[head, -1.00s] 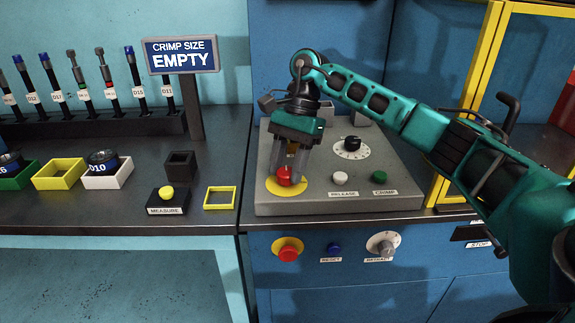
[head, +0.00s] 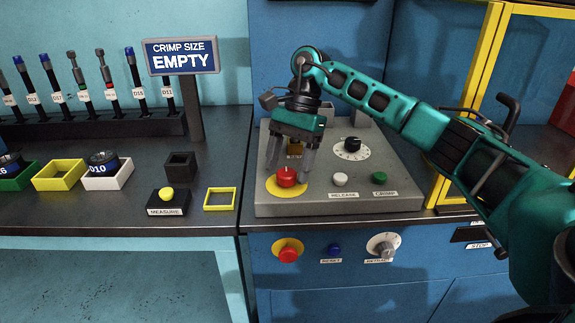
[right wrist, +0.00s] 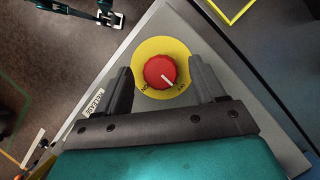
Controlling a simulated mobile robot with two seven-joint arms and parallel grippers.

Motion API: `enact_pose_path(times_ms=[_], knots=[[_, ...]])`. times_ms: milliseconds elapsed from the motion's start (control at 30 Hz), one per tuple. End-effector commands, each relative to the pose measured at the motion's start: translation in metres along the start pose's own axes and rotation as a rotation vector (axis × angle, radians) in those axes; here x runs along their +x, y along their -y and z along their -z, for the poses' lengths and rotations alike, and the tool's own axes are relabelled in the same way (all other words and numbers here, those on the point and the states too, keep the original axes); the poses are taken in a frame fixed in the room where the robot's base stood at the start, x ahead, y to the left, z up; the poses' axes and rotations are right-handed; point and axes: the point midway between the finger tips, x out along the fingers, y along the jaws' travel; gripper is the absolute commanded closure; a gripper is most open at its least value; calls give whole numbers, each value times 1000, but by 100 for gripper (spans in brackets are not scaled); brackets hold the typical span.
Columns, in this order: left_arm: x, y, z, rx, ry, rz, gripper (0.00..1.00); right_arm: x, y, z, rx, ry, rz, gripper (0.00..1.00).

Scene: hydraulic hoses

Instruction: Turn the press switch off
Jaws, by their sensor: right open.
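The press switch is a red knob (head: 286,177) on a yellow disc at the front left of the grey sloped panel (head: 330,206). In the right wrist view the knob (right wrist: 160,72) has a white pointer line towards the lower right. It points at the small label there, which seems to read OFF; the opposite one reads ON. My right gripper (head: 290,165) is open just above the knob. In the right wrist view its fingers (right wrist: 161,88) stand wide apart on both sides of the knob, without visible contact. My left gripper does not show in the head view.
A white RELEASE button (head: 340,179), a green CRIMP button (head: 379,177) and a black dial (head: 352,144) sit right of the knob. Another red button (head: 288,251) is on the front below. A sign (head: 181,56) reads CRIMP SIZE EMPTY. A yellow frame (head: 438,170) stands right.

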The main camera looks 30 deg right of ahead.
Motion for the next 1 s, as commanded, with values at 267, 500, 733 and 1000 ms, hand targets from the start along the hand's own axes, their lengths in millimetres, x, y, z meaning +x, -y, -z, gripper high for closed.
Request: enact_pose_path(times_ms=[267,500,733,1000], knots=[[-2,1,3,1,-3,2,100,-59,1,-1,-2,0,7,31],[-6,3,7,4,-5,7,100,-107,0,-2,-1,0,4,31],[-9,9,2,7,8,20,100,-123,0,-1,-1,0,2,31],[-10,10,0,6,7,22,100,-123,0,0,-1,0,2,31]])
